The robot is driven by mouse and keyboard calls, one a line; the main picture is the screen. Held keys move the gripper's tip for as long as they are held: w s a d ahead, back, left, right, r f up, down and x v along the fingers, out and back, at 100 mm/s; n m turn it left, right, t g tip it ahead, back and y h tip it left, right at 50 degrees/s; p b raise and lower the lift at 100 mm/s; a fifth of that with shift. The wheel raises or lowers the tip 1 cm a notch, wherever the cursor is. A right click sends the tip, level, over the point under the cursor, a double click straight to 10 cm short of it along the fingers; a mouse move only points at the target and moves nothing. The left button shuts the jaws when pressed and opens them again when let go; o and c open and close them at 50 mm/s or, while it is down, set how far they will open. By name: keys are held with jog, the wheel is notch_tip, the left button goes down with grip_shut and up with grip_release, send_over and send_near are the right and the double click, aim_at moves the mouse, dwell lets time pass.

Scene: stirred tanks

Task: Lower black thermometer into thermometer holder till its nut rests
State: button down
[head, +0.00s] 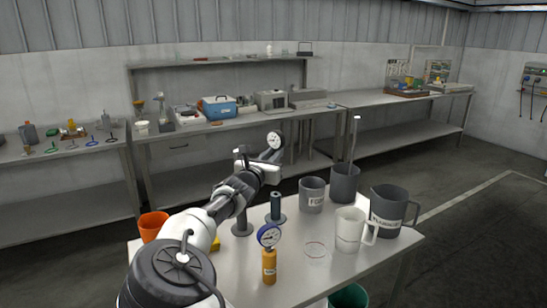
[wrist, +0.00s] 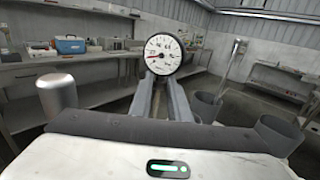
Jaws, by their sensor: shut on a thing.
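The black thermometer (head: 275,140) has a round white dial with a dark rim. My gripper (head: 268,162) is shut on it and holds it upright above the table. In the wrist view the dial (wrist: 163,53) faces me just above the two fingers of my gripper (wrist: 163,88). I cannot make out its stem or nut. Below and near my gripper stand two dark upright posts on round bases: one dark green-black (head: 277,205), one grey (head: 242,223) partly behind my arm. Which is the thermometer holder I cannot tell. The thermometer appears apart from both.
A blue-rimmed dial thermometer (head: 269,236) stands in an orange bottle (head: 269,267). To the right are a grey beaker (head: 312,196), a tall grey tank (head: 344,184) with a rod, a white jug (head: 349,231) and a dark jug (head: 389,212). An orange cup (head: 153,226) stands left.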

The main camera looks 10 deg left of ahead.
aim_at(273, 193)
notch_tip(273, 193, down, 14)
jog(key=b, duration=1.2)
jog(key=shift+f, duration=0.25)
dwell(0.4)
jog(key=c, duration=1.6)
grip_release()
jog(key=p+v, duration=0.1)
jog(key=v, duration=0.6)
jog(key=shift+s, duration=0.25)
